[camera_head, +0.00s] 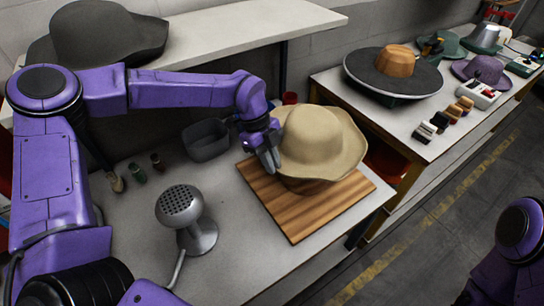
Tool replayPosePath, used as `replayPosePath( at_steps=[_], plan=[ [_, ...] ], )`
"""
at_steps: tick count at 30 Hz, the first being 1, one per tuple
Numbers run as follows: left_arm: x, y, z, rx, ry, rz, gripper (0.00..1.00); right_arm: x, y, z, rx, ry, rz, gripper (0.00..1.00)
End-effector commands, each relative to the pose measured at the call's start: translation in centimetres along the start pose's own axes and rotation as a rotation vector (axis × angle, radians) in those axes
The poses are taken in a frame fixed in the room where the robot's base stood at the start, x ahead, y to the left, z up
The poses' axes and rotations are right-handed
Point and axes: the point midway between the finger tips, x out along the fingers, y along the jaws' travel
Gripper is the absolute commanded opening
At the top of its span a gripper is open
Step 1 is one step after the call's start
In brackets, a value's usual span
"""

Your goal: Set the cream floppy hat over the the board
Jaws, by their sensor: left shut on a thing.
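The cream floppy hat (318,135) is above the wooden board (308,211), with its brim tilted and its crown up. The hat covers the far part of the board. My left gripper (270,160) is at the hat's left side, shut on the brim there. Whether the hat touches the board is hard to tell. Part of my right arm shows at the lower right; its gripper is out of the picture.
A grey steamer head (181,205) stands on the table left of the board. A dark grey bin (207,140) is behind it. A dark hat (103,33) sits on the upper shelf. Another table at the right holds a wide black-brimmed hat (366,75). Bare table lies before the board.

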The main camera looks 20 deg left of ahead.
Motion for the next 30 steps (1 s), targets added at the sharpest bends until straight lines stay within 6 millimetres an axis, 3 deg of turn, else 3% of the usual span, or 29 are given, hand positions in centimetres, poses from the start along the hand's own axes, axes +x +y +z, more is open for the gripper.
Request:
replayPosePath(
  at_steps=[30],
  plan=[
    [8.2,0.1,3.3,0.003,0.000,0.000,0.00,5.9,-0.5,2.5,0.000,0.000,0.000,0.41]
  ],
)
